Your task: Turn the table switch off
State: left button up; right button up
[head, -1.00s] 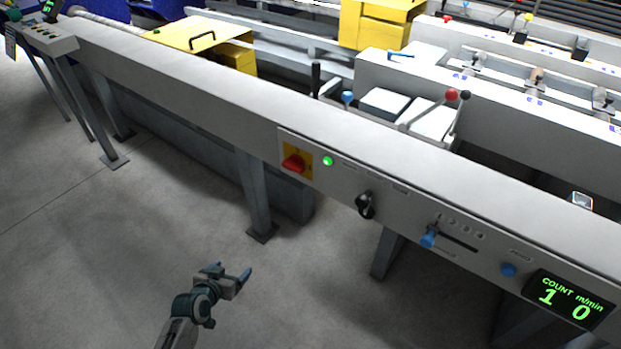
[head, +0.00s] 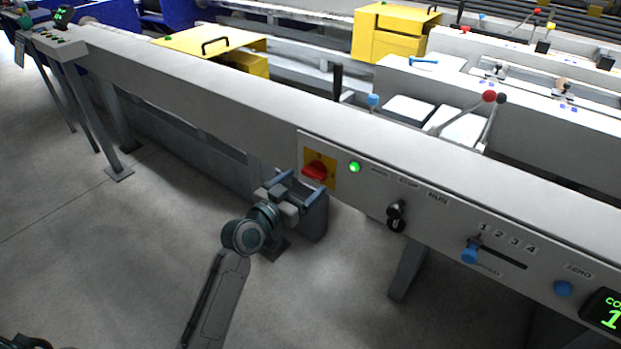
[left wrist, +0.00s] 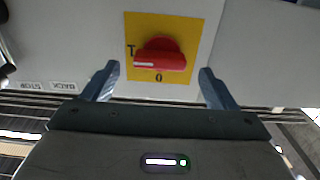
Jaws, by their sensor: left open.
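The table switch is a red rotary knob (head: 316,171) on a yellow plate (head: 325,160) on the table's front panel. In the left wrist view the knob (left wrist: 165,55) lies roughly level. Its white mark is at the left end, below a mark like a "T" or "I" on the yellow plate; a "0" is below the knob. My left gripper (head: 301,184) is open and empty, just in front of the plate. In the left wrist view its fingers (left wrist: 159,72) stand on both sides of the knob, apart from it. My right gripper is not in view.
A green lamp (head: 354,167) is lit beside the switch. Further right on the panel are a black selector (head: 396,215), a blue slider knob (head: 470,251), a blue button (head: 563,289) and a display (head: 606,312). Table legs (head: 410,268) stand below; the floor in front is clear.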

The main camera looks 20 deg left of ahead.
aim_at(311, 177)
pick_arm(q)
jog(key=shift+x, duration=1.8)
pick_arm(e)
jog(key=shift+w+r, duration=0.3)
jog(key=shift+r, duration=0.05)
pick_arm(q)
jog(key=c, duration=1)
